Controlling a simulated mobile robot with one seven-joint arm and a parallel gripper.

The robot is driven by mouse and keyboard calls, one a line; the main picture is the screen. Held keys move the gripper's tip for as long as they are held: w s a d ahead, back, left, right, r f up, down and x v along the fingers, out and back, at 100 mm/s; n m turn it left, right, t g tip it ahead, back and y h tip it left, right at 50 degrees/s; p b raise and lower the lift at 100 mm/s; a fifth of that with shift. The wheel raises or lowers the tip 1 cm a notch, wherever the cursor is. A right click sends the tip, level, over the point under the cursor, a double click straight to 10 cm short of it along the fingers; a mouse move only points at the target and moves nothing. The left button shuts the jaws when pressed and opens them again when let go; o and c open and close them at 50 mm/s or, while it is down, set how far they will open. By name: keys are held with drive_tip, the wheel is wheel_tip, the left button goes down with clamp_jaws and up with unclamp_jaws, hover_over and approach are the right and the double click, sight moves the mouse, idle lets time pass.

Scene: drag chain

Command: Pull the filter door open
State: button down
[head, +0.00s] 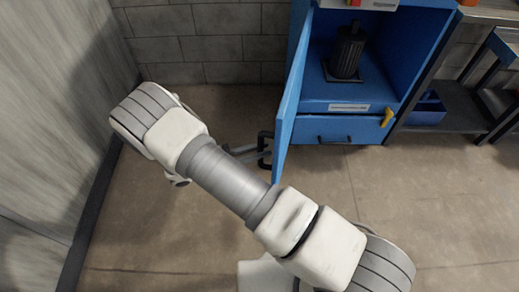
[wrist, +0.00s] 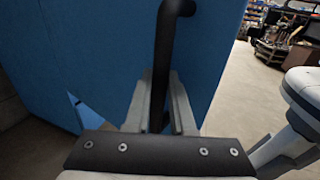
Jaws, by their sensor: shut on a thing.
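The filter door (head: 289,100) is a blue panel on the left side of a blue cabinet (head: 419,45). It stands swung open, seen nearly edge-on in the head view. Its blue face (wrist: 100,50) fills much of the wrist view. A black bar handle (wrist: 167,45) is on its outer face; it also shows in the head view (head: 264,142). My gripper (wrist: 160,115) is shut on the handle, with one finger on each side of the bar. Inside the cabinet a black cylindrical filter (head: 348,52) stands upright on a dark base.
Below the opening is a blue drawer front (head: 337,129) with a dark handle and a yellow part (head: 388,117) at its right. A metal shelf with a blue bin (head: 427,108) stands to the right. A grey wall (head: 50,110) is at left. The floor (head: 420,200) in front is clear.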

drive_tip(key=shift+w+d, duration=0.1)
drive_tip(key=shift+w, duration=0.15)
drive_tip(key=c, duration=0.8)
unclamp_jaws()
drive_tip(key=shift+o, duration=0.2)
drive_tip(key=shift+s, duration=0.1)
drive_tip(key=p+v, duration=0.1)
drive_tip(key=v, duration=1.6)
drive_tip(key=shift+a, duration=0.2)
